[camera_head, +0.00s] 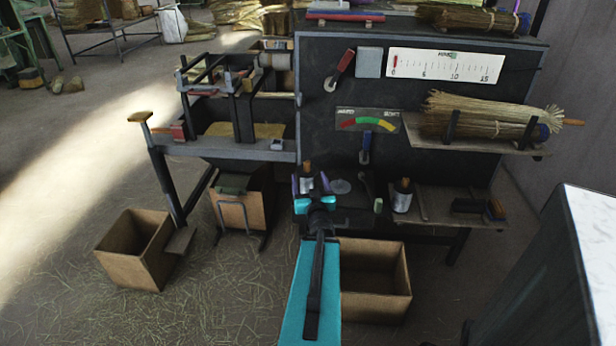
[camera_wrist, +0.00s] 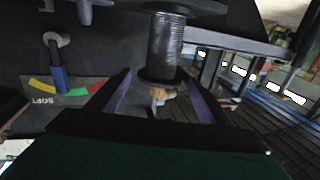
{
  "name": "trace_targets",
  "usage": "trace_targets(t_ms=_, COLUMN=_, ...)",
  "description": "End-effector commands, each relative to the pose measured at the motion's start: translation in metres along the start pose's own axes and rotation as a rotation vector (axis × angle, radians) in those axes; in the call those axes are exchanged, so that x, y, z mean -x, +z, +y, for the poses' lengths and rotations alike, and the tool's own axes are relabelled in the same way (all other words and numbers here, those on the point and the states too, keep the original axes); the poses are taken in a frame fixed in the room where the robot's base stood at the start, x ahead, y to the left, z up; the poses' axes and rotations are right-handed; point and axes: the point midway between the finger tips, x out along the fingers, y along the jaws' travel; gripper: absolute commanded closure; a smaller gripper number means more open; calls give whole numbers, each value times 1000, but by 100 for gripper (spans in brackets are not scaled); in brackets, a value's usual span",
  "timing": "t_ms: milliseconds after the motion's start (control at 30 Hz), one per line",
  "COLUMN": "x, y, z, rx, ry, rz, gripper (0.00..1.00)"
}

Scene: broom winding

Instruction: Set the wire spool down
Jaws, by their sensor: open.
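A wire spool (camera_head: 307,184) with a brown knob on top stands upright at the work panel, at my gripper (camera_head: 311,181). In the wrist view the spool (camera_wrist: 168,48) is a dark ribbed cylinder with a black flange, and its brown knob lies between my two purple fingers. My gripper (camera_wrist: 157,88) is open, with gaps between the fingers and the knob. A second spool-like piece (camera_head: 402,196) stands on the lower right shelf.
A gauge with a coloured arc (camera_head: 368,121) and a blue lever (camera_head: 365,150) are on the panel. Straw bundles (camera_head: 485,118) lie on the upper right shelf (camera_head: 465,147). A cardboard box (camera_head: 400,285) stands below, another (camera_head: 135,250) at left. A grey cabinet (camera_head: 545,270) is at right.

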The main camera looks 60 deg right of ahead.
Motion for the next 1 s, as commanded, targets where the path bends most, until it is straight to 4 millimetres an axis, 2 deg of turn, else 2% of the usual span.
trace_targets(t_ms=33, x=8, y=0, z=0, rx=0, ry=1, rz=-1, gripper=27)
trace_targets(t_ms=1000, x=34, y=-1, z=0, rx=0, ry=0, rz=-1, gripper=27)
